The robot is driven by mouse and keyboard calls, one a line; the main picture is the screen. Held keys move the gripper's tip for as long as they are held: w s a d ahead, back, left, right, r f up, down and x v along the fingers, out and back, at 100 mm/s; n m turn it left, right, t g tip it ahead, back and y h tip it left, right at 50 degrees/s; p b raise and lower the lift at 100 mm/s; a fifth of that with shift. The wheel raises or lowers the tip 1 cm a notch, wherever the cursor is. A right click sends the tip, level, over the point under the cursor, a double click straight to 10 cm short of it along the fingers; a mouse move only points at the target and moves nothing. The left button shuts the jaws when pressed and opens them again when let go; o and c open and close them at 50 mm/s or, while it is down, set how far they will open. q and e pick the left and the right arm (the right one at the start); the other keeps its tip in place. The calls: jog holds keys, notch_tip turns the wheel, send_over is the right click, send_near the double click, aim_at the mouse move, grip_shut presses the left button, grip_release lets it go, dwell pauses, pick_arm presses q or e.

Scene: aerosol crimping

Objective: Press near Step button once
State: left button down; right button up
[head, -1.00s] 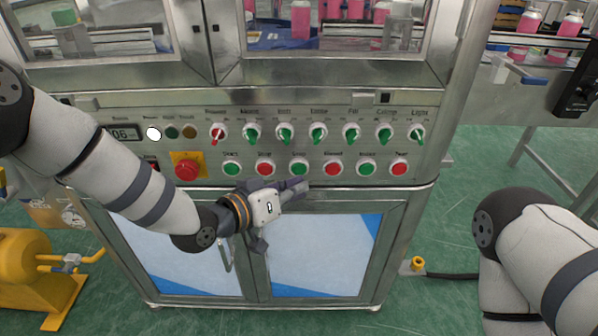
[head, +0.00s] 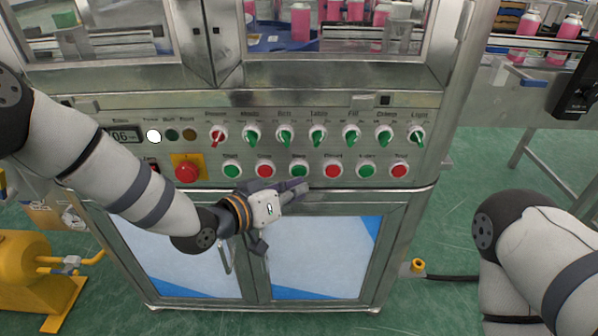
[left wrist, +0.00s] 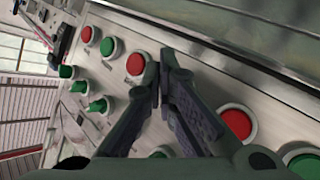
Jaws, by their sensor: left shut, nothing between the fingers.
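The likely Step button (head: 299,170) is the green one third from the left in the lower row of the panel. Its label is too blurred to read surely. My left gripper (head: 301,187) is shut and empty, its fingertips just below that button in the head view. I cannot tell from the head view whether they touch the panel. In the left wrist view the shut fingers (left wrist: 163,78) lie between two red buttons and hide the green one between them. My right arm shows at the right, but its gripper is out of view.
Red buttons (head: 265,170) (head: 333,170) flank the green one closely. A row of selector knobs (head: 318,136) runs above, and a red emergency stop (head: 187,172) sits at left. Cabinet doors (head: 318,250) are below. A yellow machine (head: 25,275) stands on the floor at left.

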dwell(0.4)
pick_arm(q)
jog(key=shift+w, duration=0.45)
